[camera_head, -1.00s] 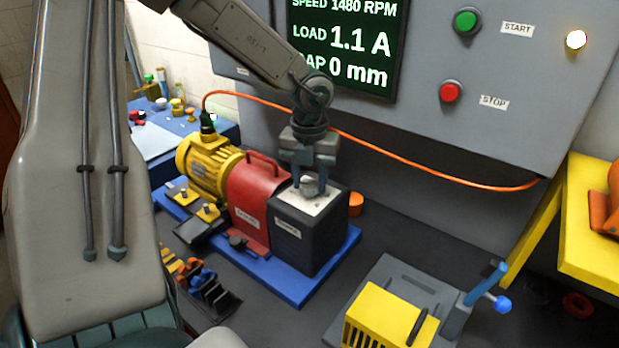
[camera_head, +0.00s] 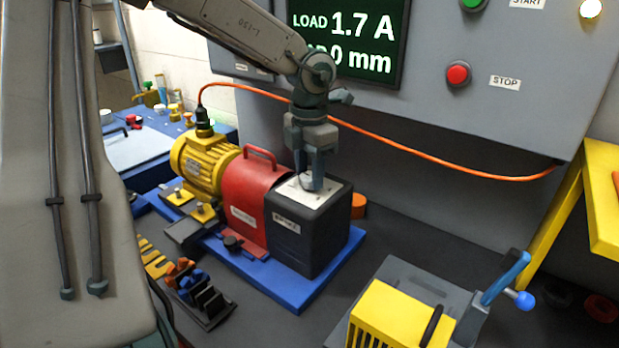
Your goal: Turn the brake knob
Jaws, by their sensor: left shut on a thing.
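The brake is a black box (camera_head: 308,240) with a pale top plate (camera_head: 291,194), on the right end of the blue base (camera_head: 306,297). My left gripper (camera_head: 311,186) points down onto that plate and is shut on the brake knob, which its fingers mostly hide. The yellow motor (camera_head: 200,163) and the red guard (camera_head: 250,197) stand in line to the left of the brake. The display (camera_head: 347,35) reads LOAD 1.7 A and 0 mm. My right gripper is not in view.
A grey panel with a red STOP button (camera_head: 458,74) rises behind. An orange cable (camera_head: 420,151) runs along it. A yellow-and-grey device with a blue lever (camera_head: 505,277) stands front right. A rack of small parts (camera_head: 200,295) lies front left.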

